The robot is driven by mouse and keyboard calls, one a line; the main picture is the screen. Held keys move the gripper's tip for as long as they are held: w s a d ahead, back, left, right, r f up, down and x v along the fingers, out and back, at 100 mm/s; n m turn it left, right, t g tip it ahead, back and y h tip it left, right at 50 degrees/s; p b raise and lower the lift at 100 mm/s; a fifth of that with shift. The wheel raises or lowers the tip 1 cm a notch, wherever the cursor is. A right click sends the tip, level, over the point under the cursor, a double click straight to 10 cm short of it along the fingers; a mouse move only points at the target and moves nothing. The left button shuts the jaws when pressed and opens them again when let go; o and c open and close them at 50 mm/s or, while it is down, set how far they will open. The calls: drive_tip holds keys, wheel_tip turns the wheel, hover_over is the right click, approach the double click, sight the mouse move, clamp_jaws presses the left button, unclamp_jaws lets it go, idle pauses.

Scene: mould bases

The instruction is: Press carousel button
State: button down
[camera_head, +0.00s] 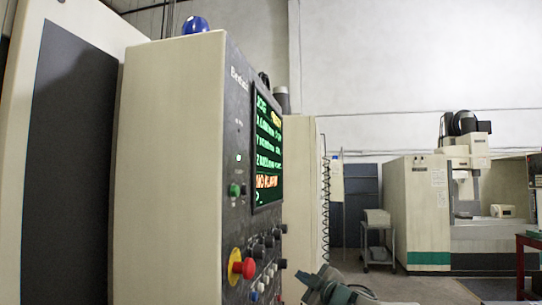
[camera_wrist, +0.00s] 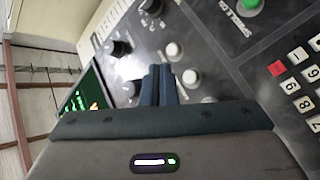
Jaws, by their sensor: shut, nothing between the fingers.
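The control panel (camera_head: 248,130) of a machine stands at the left in the head view, seen at a steep angle. In the wrist view the panel (camera_wrist: 215,45) fills most of the background. My gripper (camera_wrist: 158,68) is shut and empty, its dark fingers pointing at the panel. A white button (camera_wrist: 174,50) shows just beyond the fingertips, and another white button (camera_wrist: 190,77) lies right of them. A green button (camera_wrist: 250,4) is at the top. I cannot read which one is the carousel button, nor tell whether the fingertips touch the panel.
Black knobs (camera_wrist: 120,47) lie left of the fingers and a keypad (camera_wrist: 305,75) with one red key at the right. A red emergency stop (camera_head: 243,267) sticks out from the panel. A cart (camera_head: 377,240) and another machine (camera_head: 425,205) stand farther back.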

drive_tip(key=s+d+f+m+g+h, duration=0.2)
drive_tip(key=s+f+m+h, duration=0.3)
drive_tip(key=s, duration=0.5)
drive_tip(key=s+d+f+m+g+h, duration=0.25)
drive_tip(key=s+m+h, duration=0.35)
drive_tip(key=s, duration=0.4)
drive_tip(key=s+a+f+m+g+y, duration=0.1)
drive_tip(key=s+a+f+g, duration=0.1)
drive_tip(key=s+f, duration=0.3)
drive_tip(key=s+a+f+m+g+y, duration=0.1)
drive_tip(key=s+f+g, duration=0.3)
drive_tip(key=s, duration=0.9)
drive_tip(key=s+a+f+m+g, duration=0.2)
drive_tip(key=s+f, duration=0.3)
drive_tip(key=s, duration=0.4)
drive_tip(key=shift+a+f+g+y, duration=0.3)
drive_tip(key=shift+a+g+y, duration=0.1)
drive_tip(key=shift+a+g, duration=0.1)
drive_tip(key=shift+d, duration=0.1)
